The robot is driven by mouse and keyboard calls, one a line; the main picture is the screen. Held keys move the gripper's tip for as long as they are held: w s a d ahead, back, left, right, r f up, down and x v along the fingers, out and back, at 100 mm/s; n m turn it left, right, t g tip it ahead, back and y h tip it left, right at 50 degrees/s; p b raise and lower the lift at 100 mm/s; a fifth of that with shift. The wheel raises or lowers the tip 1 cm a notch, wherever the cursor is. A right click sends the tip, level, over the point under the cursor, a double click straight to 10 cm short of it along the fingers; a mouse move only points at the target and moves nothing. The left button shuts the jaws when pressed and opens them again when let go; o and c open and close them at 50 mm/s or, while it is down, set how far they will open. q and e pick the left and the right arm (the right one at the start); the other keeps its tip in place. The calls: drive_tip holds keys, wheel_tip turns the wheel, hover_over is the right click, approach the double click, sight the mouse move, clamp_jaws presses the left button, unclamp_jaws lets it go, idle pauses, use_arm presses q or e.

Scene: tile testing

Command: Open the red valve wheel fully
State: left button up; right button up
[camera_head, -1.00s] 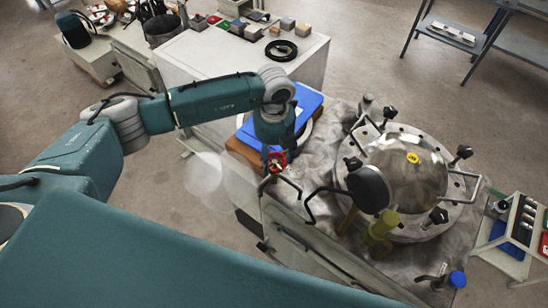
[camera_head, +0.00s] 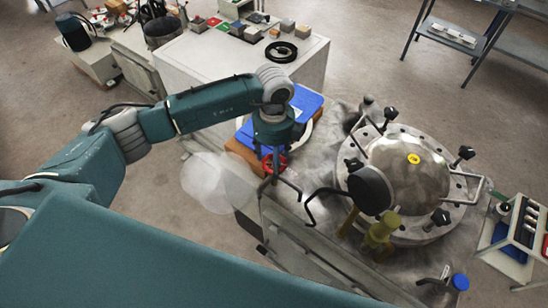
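The small red valve wheel (camera_head: 282,164) sits at the near-left edge of the metal vessel's bench, just below the blue board. My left gripper (camera_head: 272,163) comes down over the wheel from above, and a dark finger crosses its face. The wheel is partly hidden by the gripper. Whether the fingers touch the wheel, or are open or shut, is too small to tell. My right gripper is not in view.
A domed metal vessel (camera_head: 410,172) with black clamp knobs stands right of the wheel. Bent metal handles (camera_head: 322,200) stick up between them. A blue board (camera_head: 303,101) lies behind the gripper. A translucent white puff (camera_head: 212,180) hangs left of the wheel.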

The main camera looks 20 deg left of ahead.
use_arm(q)
drive_tip(key=shift+w+a+r, duration=0.15)
drive_tip(key=shift+w+r, duration=0.15)
drive_tip(key=shift+w, duration=0.1)
drive_tip(key=o, duration=1.1)
drive_tip(key=shift+f, duration=0.15)
drive_tip(key=shift+s, duration=0.1)
wheel_tip(320, 180, up, 12)
drive_tip(key=shift+a+f, duration=0.1)
